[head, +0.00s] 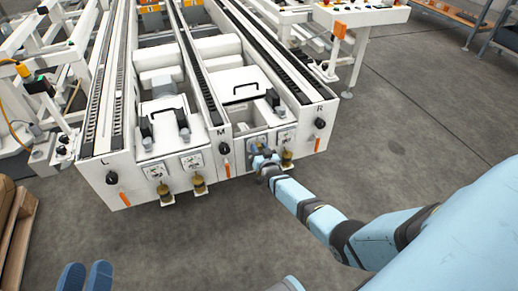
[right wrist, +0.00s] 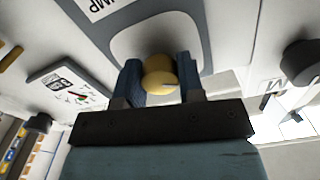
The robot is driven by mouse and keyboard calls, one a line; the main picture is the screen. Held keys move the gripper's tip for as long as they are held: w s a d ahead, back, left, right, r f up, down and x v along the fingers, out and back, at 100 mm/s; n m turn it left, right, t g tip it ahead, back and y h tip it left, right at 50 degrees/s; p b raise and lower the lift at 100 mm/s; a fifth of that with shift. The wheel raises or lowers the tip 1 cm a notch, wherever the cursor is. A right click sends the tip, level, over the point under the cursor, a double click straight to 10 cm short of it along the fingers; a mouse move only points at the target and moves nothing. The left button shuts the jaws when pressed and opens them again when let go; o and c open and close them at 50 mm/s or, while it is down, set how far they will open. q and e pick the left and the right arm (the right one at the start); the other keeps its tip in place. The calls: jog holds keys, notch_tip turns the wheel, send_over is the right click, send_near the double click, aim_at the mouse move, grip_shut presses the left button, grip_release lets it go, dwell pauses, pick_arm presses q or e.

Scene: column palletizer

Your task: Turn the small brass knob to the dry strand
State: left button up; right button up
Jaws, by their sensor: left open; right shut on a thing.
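A small round brass knob (right wrist: 158,84) sits between the blue fingers of my right gripper (right wrist: 160,80) in the right wrist view. The gripper is shut on it, against a white panel with a grey-bordered plate (right wrist: 125,45). In the head view my right gripper (head: 264,160) is at the machine's front, just right of the M post, and hides that knob. Other brass knobs (head: 199,185) (head: 165,195) (head: 287,158) stand out below their label plates. My left gripper (head: 86,276) is open and empty at the bottom left, away from the machine.
The white machine (head: 210,170) has posts marked L, M and R, with black knobs (head: 112,178) and orange levers (head: 124,199). Dark conveyor tracks (head: 200,75) run back from it. A wooden pallet (head: 18,230) lies at the left. The grey floor (head: 410,130) at right is clear.

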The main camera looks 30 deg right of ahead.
pick_arm(q)
jog(key=shift+w+r, duration=0.15)
pick_arm(e)
jog(key=o, duration=0.9)
pick_arm(q)
jog(key=shift+w+r, duration=0.1)
jog(key=shift+r, duration=0.05)
jog(key=shift+a+r+n+y+p, duration=0.15)
jog(key=shift+a+y+p, duration=0.25)
jog(key=shift+p, duration=0.95)
jog(key=shift+a+r+n+y+p, duration=0.15)
jog(key=shift+a+y+p, duration=0.25)
jog(key=shift+p, duration=0.95)
pick_arm(e)
jog(key=shift+v, duration=6.95)
jog(key=shift+d, duration=0.1)
